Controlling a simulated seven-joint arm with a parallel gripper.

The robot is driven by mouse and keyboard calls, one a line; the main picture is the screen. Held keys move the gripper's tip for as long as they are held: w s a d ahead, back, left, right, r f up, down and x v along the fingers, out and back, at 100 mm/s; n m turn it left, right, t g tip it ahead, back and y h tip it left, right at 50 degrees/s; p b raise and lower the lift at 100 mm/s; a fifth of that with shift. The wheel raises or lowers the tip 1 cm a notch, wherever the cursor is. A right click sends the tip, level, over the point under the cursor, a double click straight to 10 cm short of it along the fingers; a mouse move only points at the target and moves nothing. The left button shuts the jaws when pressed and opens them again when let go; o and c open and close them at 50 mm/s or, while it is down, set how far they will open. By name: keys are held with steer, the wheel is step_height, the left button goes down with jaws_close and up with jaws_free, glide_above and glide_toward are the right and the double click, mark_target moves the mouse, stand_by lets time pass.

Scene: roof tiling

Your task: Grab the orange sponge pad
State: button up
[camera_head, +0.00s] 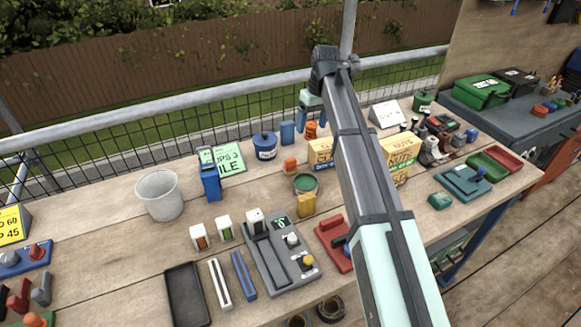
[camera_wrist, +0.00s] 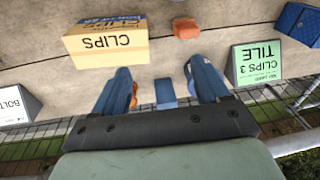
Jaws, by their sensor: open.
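A small orange block (camera_head: 290,166), which looks like the sponge pad, lies on the wooden bench in the middle back. In the wrist view the orange block (camera_wrist: 186,28) is at the top centre, beyond my fingertips and clear of them. My gripper (camera_head: 310,124) is at the back of the bench with its blue fingers pointing down. In the wrist view my gripper (camera_wrist: 160,68) is open, with nothing held between the fingers. Another orange item (camera_head: 311,131) stands under the gripper; the left finger partly hides it in the wrist view (camera_wrist: 134,93).
A blue block (camera_head: 287,133) stands near the gripper, and a yellow clips box (camera_head: 321,152) is to the right of the orange block. A green-topped tin (camera_head: 305,183) is in front. My arm hides part of the bench.

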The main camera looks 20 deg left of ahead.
steer(key=h, duration=0.2)
glide_above(291, 159)
steer(key=f, duration=0.1)
steer(key=shift+m, duration=0.3)
steer(key=f, duration=0.7)
steer(key=shift+s+d+f, duration=0.15)
steer(key=shift+d+f, duration=0.1)
steer(key=shift+f, duration=0.15)
steer(key=shift+a+f, duration=0.15)
steer(key=shift+f, duration=1.4)
steer(key=shift+a+f, duration=0.1)
steer(key=shift+f, duration=1.45)
steer(key=c, duration=1.1)
